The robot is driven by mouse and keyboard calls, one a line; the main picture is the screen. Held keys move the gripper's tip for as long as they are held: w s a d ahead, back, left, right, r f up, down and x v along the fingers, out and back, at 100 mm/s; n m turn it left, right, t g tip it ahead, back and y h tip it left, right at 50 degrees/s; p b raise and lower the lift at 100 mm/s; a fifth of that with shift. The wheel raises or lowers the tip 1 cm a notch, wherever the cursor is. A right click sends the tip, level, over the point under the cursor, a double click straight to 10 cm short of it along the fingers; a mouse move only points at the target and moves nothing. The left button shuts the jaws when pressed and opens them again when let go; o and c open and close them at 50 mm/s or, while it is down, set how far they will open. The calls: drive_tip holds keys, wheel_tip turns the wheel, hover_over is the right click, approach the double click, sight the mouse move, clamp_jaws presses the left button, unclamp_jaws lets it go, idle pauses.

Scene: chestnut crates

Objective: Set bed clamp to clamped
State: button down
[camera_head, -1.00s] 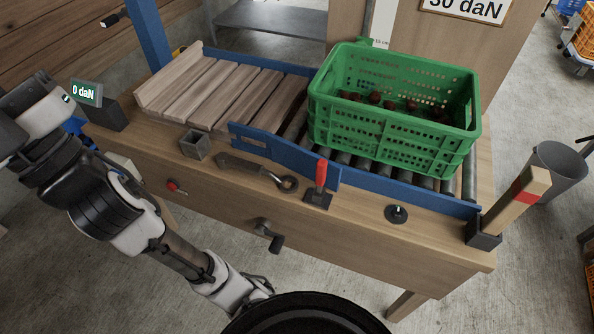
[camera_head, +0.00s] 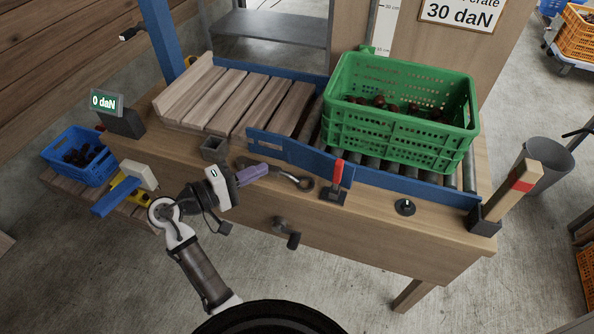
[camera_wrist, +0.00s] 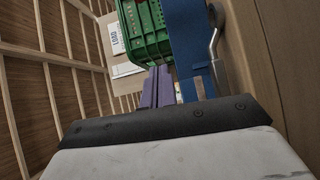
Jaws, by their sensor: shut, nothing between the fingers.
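The likely bed clamp is a small toggle with an upright red handle (camera_head: 337,173) on a dark base plate, at the bench's front edge beside the blue rail (camera_head: 300,154). My gripper (camera_head: 266,169) is shut and empty, with purple fingers pointing right toward the clamp.
A green crate (camera_head: 400,149) of chestnuts stands on rollers behind the rail. A small square cup (camera_head: 214,148), a round black knob (camera_head: 405,207) and a wooden post (camera_head: 512,190) stand along the bench. A crank (camera_head: 287,234) sticks out of the front.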

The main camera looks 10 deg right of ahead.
drive_tip(key=shift+s+d+f+m+g+h, duration=0.2)
drive_tip(key=shift+s+d+g, duration=0.05)
drive_tip(key=shift+s+g, duration=0.35)
drive_tip(key=shift+s+d+f+m+g+h, duration=0.2)
drive_tip(key=shift+s+g, duration=0.4)
drive_tip(key=shift+d, duration=0.1)
drive_tip(key=p, duration=0.4)
approach(337, 176)
drive_tip(key=shift+w+d, duration=1.8)
drive_tip(key=shift+d, duration=1.2)
drive_tip(key=shift+r, duration=0.3)
